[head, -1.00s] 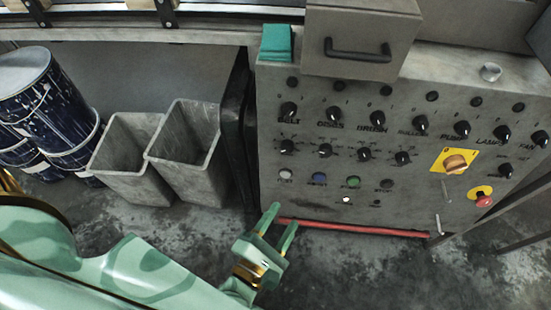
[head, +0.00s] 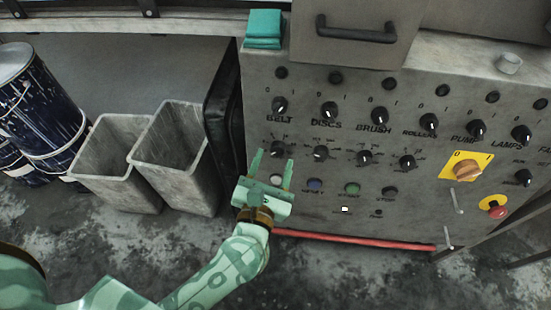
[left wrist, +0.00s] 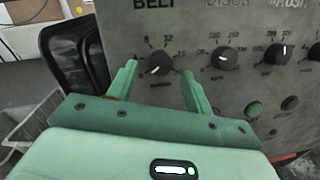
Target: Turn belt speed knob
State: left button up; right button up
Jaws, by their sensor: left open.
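The belt speed knob (head: 277,149) is a small black dial under the BELT label on the grey control panel (head: 305,212). It also shows in the left wrist view (left wrist: 160,63), with a white pointer line and a number scale around it. My left gripper (head: 272,161) is open and empty, its two green fingers pointing up at the panel just in front of this knob. In the left wrist view the left gripper's fingertips (left wrist: 159,70) stand on either side of the knob's lower part. I cannot tell whether they touch it. My right gripper is not in view.
Other black knobs, such as the discs dial (head: 320,153), sit to the right. A yellow-backed rotary switch (head: 467,170) and red button (head: 497,212) are farther right. Grey bins (head: 180,160) stand left of the panel, and a red bar (head: 350,241) runs along its foot.

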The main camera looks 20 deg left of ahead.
pick_arm(q)
jog(key=shift+w+a, duration=0.1)
jog(key=shift+w, duration=0.7)
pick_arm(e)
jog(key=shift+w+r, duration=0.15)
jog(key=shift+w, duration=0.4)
pick_arm(q)
jog(key=c, duration=1)
